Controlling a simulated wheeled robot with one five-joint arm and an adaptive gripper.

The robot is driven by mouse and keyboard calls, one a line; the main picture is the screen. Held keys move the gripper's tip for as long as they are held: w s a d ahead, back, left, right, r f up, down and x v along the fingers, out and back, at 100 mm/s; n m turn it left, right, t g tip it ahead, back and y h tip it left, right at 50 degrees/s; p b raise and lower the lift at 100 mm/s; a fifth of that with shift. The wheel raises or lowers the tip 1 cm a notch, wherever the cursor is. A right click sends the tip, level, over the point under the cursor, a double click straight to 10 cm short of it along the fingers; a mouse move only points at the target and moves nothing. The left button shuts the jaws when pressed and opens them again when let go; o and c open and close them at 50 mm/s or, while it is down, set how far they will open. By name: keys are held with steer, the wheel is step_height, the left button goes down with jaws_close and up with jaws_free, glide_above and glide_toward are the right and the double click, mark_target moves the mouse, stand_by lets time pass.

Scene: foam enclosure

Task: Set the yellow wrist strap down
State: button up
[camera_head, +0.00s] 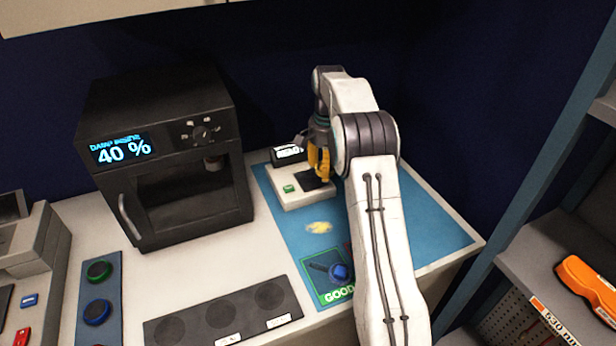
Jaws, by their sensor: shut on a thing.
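The yellow wrist strap (315,160) shows as an orange-yellow shape at the end of my arm. My gripper (321,172) points down and is shut on it. Both are just above or touching a black plate on a white tester box (296,198); I cannot tell which. The box has a green button and a small dark display, and it stands on the blue mat (426,222). My white arm hides part of the mat and the right side of the gripper.
A pale yellow patch (319,227) lies on the mat, in front of the box. A card marked GOOD (330,276) lies nearer. A black oven-like cabinet (165,165) reading 40 % stands left. A dark strip with round pads (222,314) lies in front. The mat's right part is clear.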

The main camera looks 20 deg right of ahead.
steer(key=p, duration=0.2)
glide_above(305, 186)
step_height(305, 186, down, 4)
steer(key=shift+r, duration=0.2)
steer(key=shift+f+p, duration=0.4)
steer(key=shift+f, duration=1.65)
steer(key=shift+f, duration=0.2)
steer(key=o, duration=0.9)
steer(key=shift+r, duration=0.1)
steer(key=shift+o, duration=0.2)
